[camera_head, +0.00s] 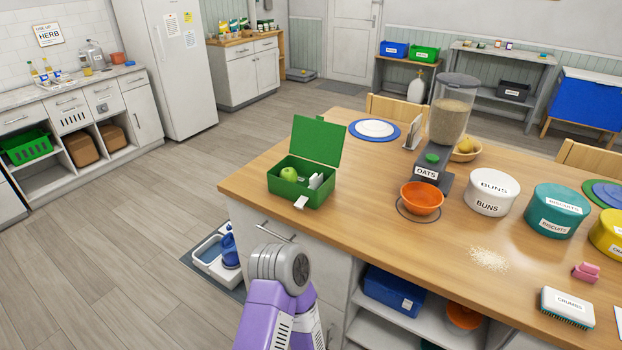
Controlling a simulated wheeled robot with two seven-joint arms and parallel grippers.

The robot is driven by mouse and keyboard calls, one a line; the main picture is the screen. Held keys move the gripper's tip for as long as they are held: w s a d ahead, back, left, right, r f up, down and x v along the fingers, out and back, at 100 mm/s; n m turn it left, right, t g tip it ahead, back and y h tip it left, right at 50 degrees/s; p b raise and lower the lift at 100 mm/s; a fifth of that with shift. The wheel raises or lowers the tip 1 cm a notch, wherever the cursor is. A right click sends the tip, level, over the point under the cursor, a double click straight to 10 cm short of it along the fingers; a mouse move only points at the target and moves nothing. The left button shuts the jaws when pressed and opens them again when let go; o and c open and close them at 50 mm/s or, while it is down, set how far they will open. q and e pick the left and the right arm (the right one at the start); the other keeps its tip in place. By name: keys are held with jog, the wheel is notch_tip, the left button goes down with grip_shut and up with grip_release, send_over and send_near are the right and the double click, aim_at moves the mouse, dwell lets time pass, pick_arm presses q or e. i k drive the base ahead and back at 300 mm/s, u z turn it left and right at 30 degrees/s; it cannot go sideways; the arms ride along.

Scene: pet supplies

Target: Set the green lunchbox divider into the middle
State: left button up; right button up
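The green lunchbox (322,197) stands open on the near left part of the wooden table, its lid (317,140) raised at the back. A green apple (289,174) sits in its left part. A small white piece (315,181) stands in the right part; I cannot tell whether it is the divider. A white tag (301,202) is at the box's front. Neither gripper shows; only a purple and grey link of my arm is at the bottom, in front of the table.
Right of the lunchbox stand an oats dispenser (433,158) with an orange bowl (421,198), a white buns tin (492,191) and a teal biscuits tin (557,211). A blue mat with a white plate (374,128) lies behind. Crumbs (489,259) lie near the front; the table between is clear.

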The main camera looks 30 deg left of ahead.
aim_at(316, 181)
jog(key=k, duration=1.25)
jog(key=u, duration=0.7)
jog(key=i, duration=1.3)
jog(key=z, duration=0.4)
